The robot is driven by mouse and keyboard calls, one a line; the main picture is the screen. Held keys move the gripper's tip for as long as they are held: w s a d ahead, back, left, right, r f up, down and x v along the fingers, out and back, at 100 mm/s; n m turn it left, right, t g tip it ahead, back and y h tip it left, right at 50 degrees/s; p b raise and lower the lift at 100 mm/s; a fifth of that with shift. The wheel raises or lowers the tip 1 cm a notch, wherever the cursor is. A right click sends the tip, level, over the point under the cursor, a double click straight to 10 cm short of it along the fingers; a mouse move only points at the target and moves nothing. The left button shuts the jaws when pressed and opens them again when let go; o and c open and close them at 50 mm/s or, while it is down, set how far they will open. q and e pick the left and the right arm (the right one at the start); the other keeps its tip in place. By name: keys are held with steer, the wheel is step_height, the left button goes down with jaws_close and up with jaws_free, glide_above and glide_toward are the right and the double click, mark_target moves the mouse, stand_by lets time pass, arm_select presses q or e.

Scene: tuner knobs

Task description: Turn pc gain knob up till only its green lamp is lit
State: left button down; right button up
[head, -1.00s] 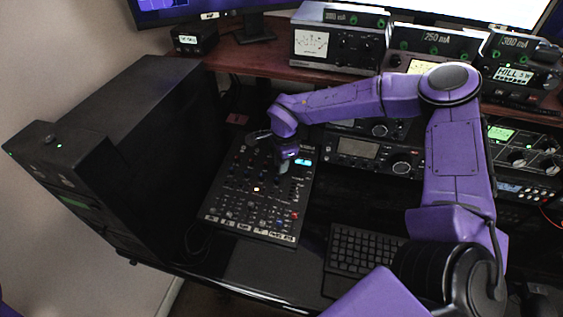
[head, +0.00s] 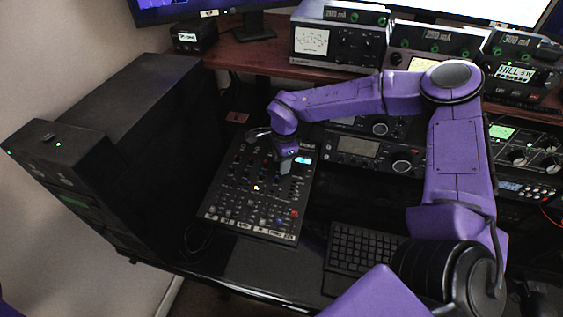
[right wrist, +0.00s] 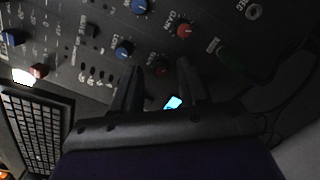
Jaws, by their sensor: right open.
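The mixer panel (head: 228,208) lies on the desk, with rows of red, blue and dark knobs. My right gripper (head: 285,170) points down over its upper right part. In the right wrist view my right gripper (right wrist: 160,86) is open, its two dark fingers on either side of a small red knob (right wrist: 161,70); contact cannot be told. A larger red knob (right wrist: 184,30) marked GAIN sits beyond the fingertips. I cannot read which knob is the pc gain one. No green lamp on the mixer can be made out; one orange-white light (head: 256,187) glows. My left gripper is not in view.
A small cyan display (head: 303,160) glows beside the gripper. A black computer case (head: 120,120) stands left of the mixer, a keyboard (head: 362,250) to its right. Radio units (head: 355,150) stand behind and right.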

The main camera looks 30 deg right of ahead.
step_height(320, 180, up, 10)
steer(key=shift+s+d+f+b, duration=0.15)
steer(key=shift+s+b, duration=0.15)
steer(key=shift+s, duration=0.05)
